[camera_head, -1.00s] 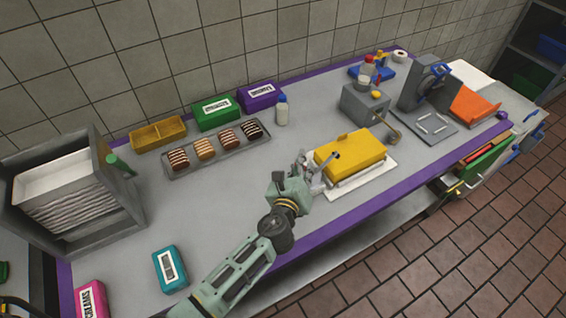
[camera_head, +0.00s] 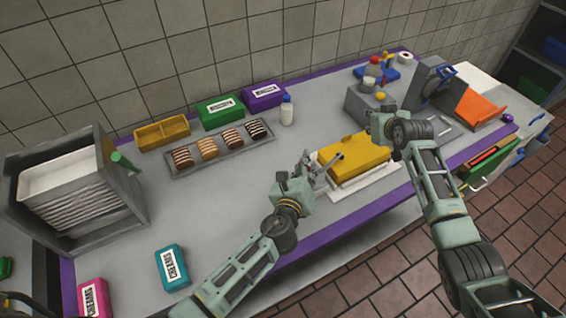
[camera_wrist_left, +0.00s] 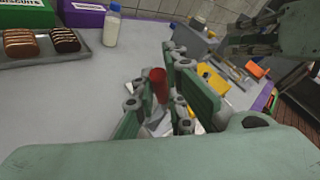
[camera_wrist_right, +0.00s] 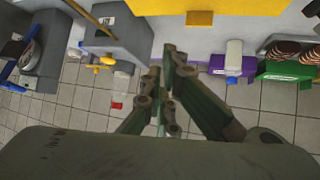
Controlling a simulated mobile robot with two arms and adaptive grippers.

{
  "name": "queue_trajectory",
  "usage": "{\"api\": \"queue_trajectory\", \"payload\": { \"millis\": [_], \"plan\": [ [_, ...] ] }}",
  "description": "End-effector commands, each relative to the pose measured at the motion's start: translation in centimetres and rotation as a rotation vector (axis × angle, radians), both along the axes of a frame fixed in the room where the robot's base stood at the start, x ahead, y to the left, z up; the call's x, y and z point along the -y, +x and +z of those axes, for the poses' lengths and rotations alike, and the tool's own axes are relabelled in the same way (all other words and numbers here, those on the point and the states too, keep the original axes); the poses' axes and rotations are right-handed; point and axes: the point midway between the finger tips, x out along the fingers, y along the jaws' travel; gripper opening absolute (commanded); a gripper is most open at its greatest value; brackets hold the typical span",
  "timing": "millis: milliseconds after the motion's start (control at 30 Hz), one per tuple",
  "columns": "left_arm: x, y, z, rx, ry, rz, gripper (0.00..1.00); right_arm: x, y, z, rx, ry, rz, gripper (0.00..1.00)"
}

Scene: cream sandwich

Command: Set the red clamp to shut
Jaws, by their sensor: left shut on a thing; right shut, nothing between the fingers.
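A red rounded piece, which I take to be the handle of the red clamp (camera_wrist_left: 157,84), stands between the fingers of my left gripper (camera_wrist_left: 163,100) in the left wrist view. That gripper is shut on it; the fingers hide its lower part. In the head view my left gripper (camera_head: 312,168) is at the left end of a yellow block (camera_head: 355,158) on a white base (camera_head: 378,187); the clamp is not clear there. My right gripper (camera_wrist_right: 163,75) is shut and empty in the right wrist view. In the head view it is above the block's right end, its fingertips hidden.
A grey box (camera_head: 362,102) stands behind the block, with a grey slicer-like machine (camera_head: 430,80) to its right. A tray (camera_head: 182,171) of biscuits lies at the back left, beside a white bottle (camera_head: 287,112). The left middle of the counter is clear.

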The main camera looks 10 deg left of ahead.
Motion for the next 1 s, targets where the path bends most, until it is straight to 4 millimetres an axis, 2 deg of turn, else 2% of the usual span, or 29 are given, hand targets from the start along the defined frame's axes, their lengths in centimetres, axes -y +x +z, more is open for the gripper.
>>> {"api": "queue_trajectory", "payload": {
  "millis": [33,133,200,300,400,500,633,833,1000],
  "plan": [
    [-0.3,0.0,-0.3,-0.005,0.004,0.006,0.0,-4.8,-0.4,1.0,-0.035,-0.045,0.115,0.0],
    [-0.3,0.0,-0.3,-0.005,0.004,0.006,0.0,-13.3,-2.9,2.4,-0.117,-0.174,0.372,0.0],
    [-0.3,0.0,-0.3,-0.006,0.004,0.006,0.0,-18.6,-5.6,3.5,-0.167,-0.286,0.569,0.0],
    [-0.3,0.0,-0.4,-0.006,0.004,0.006,0.0,-24.0,-10.1,4.9,-0.231,-0.466,0.845,0.0],
    [-0.4,0.0,-0.4,-0.007,0.005,0.007,0.0,-27.1,-14.4,6.1,-0.288,-0.646,1.089,0.0],
    [-0.4,0.0,-0.4,-0.007,0.005,0.007,0.0,-28.2,-17.9,7.0,-0.343,-0.804,1.281,0.0],
    [-0.4,0.0,-0.4,-0.007,0.005,0.008,0.0,-28.5,-20.7,7.9,-0.4,-0.944,1.441,0.0],
    [-0.4,0.0,-0.4,-0.007,0.006,0.007,0.0,-28.2,-22.1,7.7,-0.439,-1.017,1.523,0.0],
    [-0.4,0.0,-0.4,-0.007,0.006,0.007,0.0,-28.1,-21.9,5.1,-0.441,-1.017,1.523,0.0]
  ]
}}
